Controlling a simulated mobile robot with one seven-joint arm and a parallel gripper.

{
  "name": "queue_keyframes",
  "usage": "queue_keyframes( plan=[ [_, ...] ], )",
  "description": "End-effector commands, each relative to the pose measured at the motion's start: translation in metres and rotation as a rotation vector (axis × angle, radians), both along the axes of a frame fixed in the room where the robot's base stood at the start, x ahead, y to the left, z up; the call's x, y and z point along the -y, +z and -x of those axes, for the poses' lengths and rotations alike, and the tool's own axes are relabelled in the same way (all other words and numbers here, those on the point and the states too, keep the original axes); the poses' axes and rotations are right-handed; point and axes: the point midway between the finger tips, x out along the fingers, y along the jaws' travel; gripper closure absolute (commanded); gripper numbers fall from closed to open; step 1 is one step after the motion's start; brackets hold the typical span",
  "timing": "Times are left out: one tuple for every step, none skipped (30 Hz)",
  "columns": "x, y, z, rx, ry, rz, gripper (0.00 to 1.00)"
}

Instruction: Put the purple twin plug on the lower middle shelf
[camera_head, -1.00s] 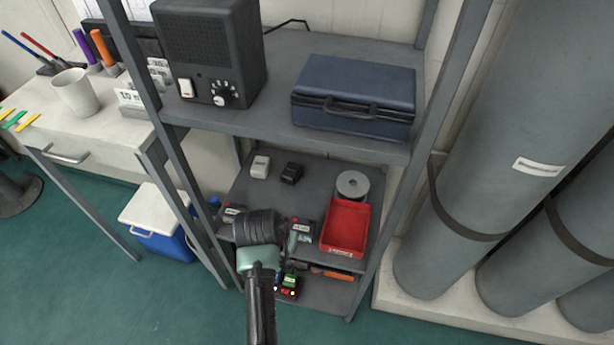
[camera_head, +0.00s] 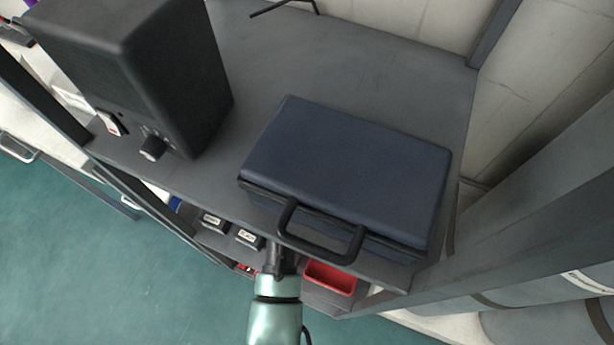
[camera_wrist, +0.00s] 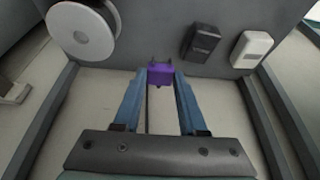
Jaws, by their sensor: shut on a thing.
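The purple twin plug (camera_wrist: 160,75) is between the blue fingertips of my gripper (camera_wrist: 160,82) in the wrist view, and the jaws are shut on it. Two small dark prongs show at its far side. A dark grey shelf surface (camera_wrist: 150,42) lies beyond it, and I cannot tell whether the plug touches it. A black plug (camera_wrist: 201,43) and a white plug (camera_wrist: 250,49) sit on that surface to the right. In the head view my wrist reaches under the upper shelf (camera_head: 330,50), which hides the fingertips and the plug.
A grey spool (camera_wrist: 82,32) is left of the plug in the wrist view. In the head view a blue case (camera_head: 350,170) and a black speaker box (camera_head: 135,75) stand on the upper shelf. A red bin (camera_head: 330,278) and small labelled boxes (camera_head: 249,238) are below.

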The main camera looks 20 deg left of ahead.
Motion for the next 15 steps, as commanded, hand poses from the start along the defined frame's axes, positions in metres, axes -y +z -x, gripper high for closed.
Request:
queue_keyframes(
  plan=[
    [0.0, -0.011, 0.001, -0.004, 0.0, 0.002, 1.0],
    [0.0, -0.017, 0.001, -0.005, 0.0, 0.002, 1.0],
    [0.0, -0.026, 0.002, -0.005, 0.001, 0.003, 1.0],
    [0.0, -0.032, 0.001, -0.005, 0.001, 0.003, 1.0],
    [0.0, -0.038, 0.001, -0.005, 0.001, 0.003, 1.0],
    [0.0, -0.044, 0.001, -0.004, 0.0, 0.002, 1.0],
    [0.0, -0.049, 0.001, -0.004, 0.0, 0.002, 1.0],
    [0.0, -0.052, 0.001, -0.003, 0.001, 0.001, 1.0],
    [0.0, -0.056, 0.001, -0.002, 0.0, 0.001, 1.0],
    [0.0, -0.058, 0.001, -0.002, 0.0, 0.001, 1.0],
    [0.0, -0.059, 0.0, -0.002, 0.0, 0.001, 1.0],
    [0.0, -0.061, 0.0, -0.002, 0.0, 0.001, 1.0],
    [0.0, -0.063, 0.001, -0.002, 0.0, 0.001, 1.0],
    [0.0, -0.066, 0.001, -0.002, 0.0, 0.001, 1.0],
    [0.0, -0.071, 0.001, -0.003, 0.0, 0.001, 1.0]
  ],
)
